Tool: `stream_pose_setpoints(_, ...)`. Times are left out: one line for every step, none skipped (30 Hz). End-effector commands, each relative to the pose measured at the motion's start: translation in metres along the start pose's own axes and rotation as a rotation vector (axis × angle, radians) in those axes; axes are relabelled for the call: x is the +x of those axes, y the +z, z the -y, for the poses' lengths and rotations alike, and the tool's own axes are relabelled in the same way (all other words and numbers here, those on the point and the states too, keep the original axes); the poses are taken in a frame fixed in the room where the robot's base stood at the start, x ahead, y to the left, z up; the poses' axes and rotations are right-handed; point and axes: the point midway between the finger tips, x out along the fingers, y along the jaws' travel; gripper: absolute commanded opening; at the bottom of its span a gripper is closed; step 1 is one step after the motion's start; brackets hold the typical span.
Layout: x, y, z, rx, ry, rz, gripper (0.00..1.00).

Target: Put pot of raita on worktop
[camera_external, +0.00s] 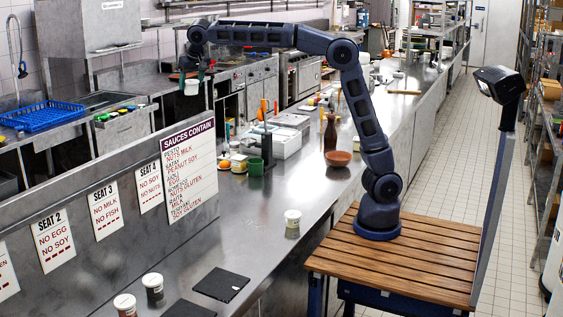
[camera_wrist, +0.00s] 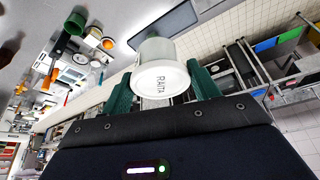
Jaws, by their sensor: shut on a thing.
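My gripper (camera_external: 190,76) is shut on the pot of raita (camera_external: 191,88), a small white tub. In the external view my arm reaches far to the left and holds the pot in the air, beyond the sauces sign. The worktop (camera_external: 262,208) is the long steel counter running from front to back, and it lies to the right of and nearer than the pot.
A white-lidded pot (camera_external: 292,219) stands on the worktop; two more jars (camera_external: 153,284) stand near the front beside dark slabs (camera_external: 221,284). A terracotta bowl (camera_external: 338,158), a dark bottle (camera_external: 330,133) and a green cup (camera_external: 256,167) stand farther back. The sauces sign (camera_external: 189,172) rises along the left edge.

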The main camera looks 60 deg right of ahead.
Motion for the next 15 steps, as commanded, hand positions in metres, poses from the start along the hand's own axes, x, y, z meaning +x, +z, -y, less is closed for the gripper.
stream_pose_setpoints(-0.004, 0.012, 0.021, -0.029, -0.012, 0.0, 0.36)
stream_pose_setpoints(-0.006, 0.019, 0.032, -0.044, -0.018, 0.0, 0.36)
stream_pose_setpoints(-0.01, 0.029, 0.046, -0.065, -0.027, 0.0, 0.36)
stream_pose_setpoints(-0.013, 0.036, 0.057, -0.08, -0.034, -0.001, 0.36)
stream_pose_setpoints(-0.015, 0.043, 0.067, -0.094, -0.04, -0.001, 0.36)
stream_pose_setpoints(-0.019, 0.054, 0.081, -0.115, -0.048, 0.0, 0.36)
stream_pose_setpoints(-0.021, 0.062, 0.091, -0.13, -0.054, 0.0, 0.36)
stream_pose_setpoints(-0.024, 0.07, 0.102, -0.146, -0.061, 0.0, 0.36)
stream_pose_setpoints(-0.028, 0.081, 0.115, -0.165, -0.069, -0.001, 0.36)
stream_pose_setpoints(-0.031, 0.09, 0.124, -0.18, -0.075, 0.0, 0.36)
stream_pose_setpoints(-0.034, 0.099, 0.134, -0.196, -0.081, 0.0, 0.36)
stream_pose_setpoints(-0.038, 0.11, 0.146, -0.216, -0.089, 0.0, 0.36)
stream_pose_setpoints(-0.041, 0.12, 0.155, -0.231, -0.096, 0.0, 0.36)
stream_pose_setpoints(-0.044, 0.129, 0.164, -0.246, -0.102, 0.0, 0.36)
stream_pose_setpoints(-0.048, 0.141, 0.176, -0.266, -0.11, 0.0, 0.36)
